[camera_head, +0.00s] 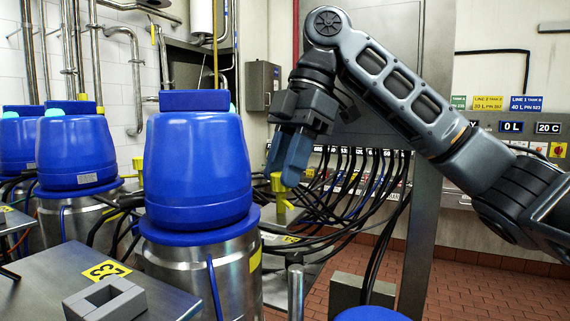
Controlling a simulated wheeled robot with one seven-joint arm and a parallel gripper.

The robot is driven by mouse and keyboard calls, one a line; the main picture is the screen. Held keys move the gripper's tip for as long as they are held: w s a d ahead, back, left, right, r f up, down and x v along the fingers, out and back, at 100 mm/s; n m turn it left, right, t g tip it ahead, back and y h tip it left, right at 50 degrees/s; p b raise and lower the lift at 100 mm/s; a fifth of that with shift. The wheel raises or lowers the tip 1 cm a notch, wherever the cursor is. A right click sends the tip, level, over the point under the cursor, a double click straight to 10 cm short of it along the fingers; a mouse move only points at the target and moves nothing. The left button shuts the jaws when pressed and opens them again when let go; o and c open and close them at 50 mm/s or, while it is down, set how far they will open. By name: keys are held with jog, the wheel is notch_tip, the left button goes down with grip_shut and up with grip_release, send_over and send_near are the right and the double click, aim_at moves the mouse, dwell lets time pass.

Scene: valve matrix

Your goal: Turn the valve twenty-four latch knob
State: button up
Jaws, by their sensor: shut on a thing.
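A yellow latch knob (280,188) shows just right of the large blue valve head (197,165). My gripper (284,176) points down from above with blue fingers. It is shut on the top of the yellow knob, and the fingers hide part of it. The knob's number cannot be read, so I cannot tell from a label that it is valve twenty-four. The blue valve head stands upright on a steel body (190,268), left of my gripper.
More blue valve heads (77,148) stand at the left. A steel plate (160,296) in front bears a yellow label (107,270) and a grey block (104,301). Many black cables (378,215) hang right of the knob. A steel post (421,230) and a control panel (500,127) stand at the right.

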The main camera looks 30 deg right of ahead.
jog(key=c, duration=0.4)
jog(key=shift+m, duration=0.3)
jog(key=m+t, duration=0.1)
jog(key=m, duration=0.2)
jog(key=shift+s+m+t, duration=0.15)
jog(key=shift+m+t, duration=0.25)
jog(key=m+t, duration=0.1)
jog(key=m, duration=0.2)
jog(key=shift+s+m+h, duration=0.15)
jog(key=shift+m+h, duration=0.15)
jog(key=shift+h, duration=0.1)
jog(key=m, duration=0.2)
jog(key=m+t+h, duration=0.1)
jog(key=m, duration=0.1)
jog(key=shift+a+m+t, duration=0.15)
jog(key=shift+m+t, duration=0.15)
jog(key=m+h, duration=0.1)
jog(key=m, duration=0.1)
jog(key=m+h, duration=0.1)
jog(key=m, duration=0.1)
jog(key=shift+s+a+m+t, duration=0.1)
jog(key=shift+m+t, duration=0.3)
jog(key=o, duration=1.1)
jog(key=shift+c, duration=0.2)
